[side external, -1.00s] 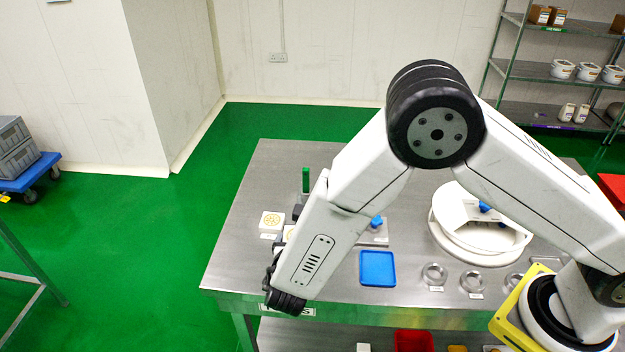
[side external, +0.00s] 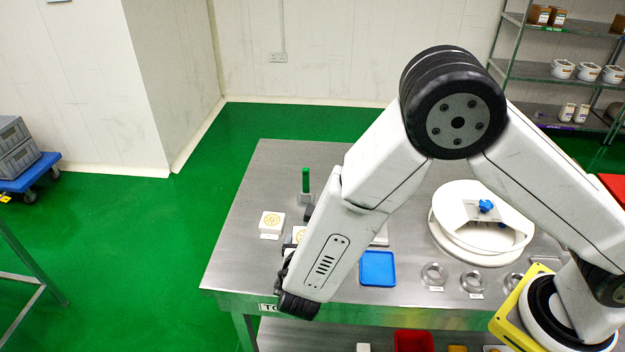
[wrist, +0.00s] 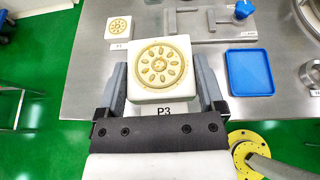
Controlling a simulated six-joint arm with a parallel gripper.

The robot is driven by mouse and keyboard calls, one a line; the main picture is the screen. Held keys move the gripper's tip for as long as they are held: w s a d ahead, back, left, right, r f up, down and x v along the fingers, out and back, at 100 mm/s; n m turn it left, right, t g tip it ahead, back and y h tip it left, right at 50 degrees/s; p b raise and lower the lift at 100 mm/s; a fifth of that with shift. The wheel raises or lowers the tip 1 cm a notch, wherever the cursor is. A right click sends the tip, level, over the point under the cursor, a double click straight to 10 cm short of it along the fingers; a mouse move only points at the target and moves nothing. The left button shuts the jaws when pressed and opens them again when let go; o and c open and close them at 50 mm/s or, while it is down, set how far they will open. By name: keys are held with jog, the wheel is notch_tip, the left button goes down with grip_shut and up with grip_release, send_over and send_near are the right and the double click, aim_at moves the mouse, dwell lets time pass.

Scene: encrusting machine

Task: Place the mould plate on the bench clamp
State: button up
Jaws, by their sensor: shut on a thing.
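A white square mould plate with a gold flower pattern (wrist: 160,68) is held between the two fingers of my gripper (wrist: 162,82) in the wrist view. In the side view this plate (side external: 299,234) shows partly beside my forearm, which hides the fingers. The bench clamp, a grey metal fixture (wrist: 209,27) with a blue knob (wrist: 243,9), lies beyond and to the right of my gripper. In the side view only an edge of the clamp (side external: 381,237) shows.
A second patterned plate (wrist: 118,27) sits by label P1 at the left. A blue tray (side external: 377,268) lies in front of the clamp. Metal rings (side external: 433,274) and a white round machine (side external: 480,225) stand further right. A small upright green thing (side external: 306,180) stands behind.

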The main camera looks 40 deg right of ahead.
jog(key=shift+w+r, duration=0.1)
jog(key=w+d+r+n+t+y, duration=0.1)
jog(key=w+d+r+n+y, duration=0.1)
jog(key=d+r, duration=0.6)
jog(key=w+d+r+n+t+y, duration=0.1)
jog(key=w+d+r+n+y, duration=0.1)
jog(key=d+r, duration=0.6)
jog(key=shift+w+r+n+t+y, duration=0.3)
jog(key=shift+r+n+y, duration=0.25)
jog(key=shift+r, duration=0.55)
jog(key=shift+d, duration=0.15)
jog(key=s+d+f+m+g+h, duration=0.2)
jog(key=d+f+m+g+h, duration=0.2)
jog(key=d+f, duration=0.6)
jog(key=s+d+f+m+g+h, duration=0.2)
jog(key=d+f+m, duration=0.4)
jog(key=d+f, duration=0.4)
jog(key=shift+s+f+g+h, duration=0.35)
jog(key=shift+f+g+h, duration=0.25)
jog(key=shift+g+h, duration=0.5)
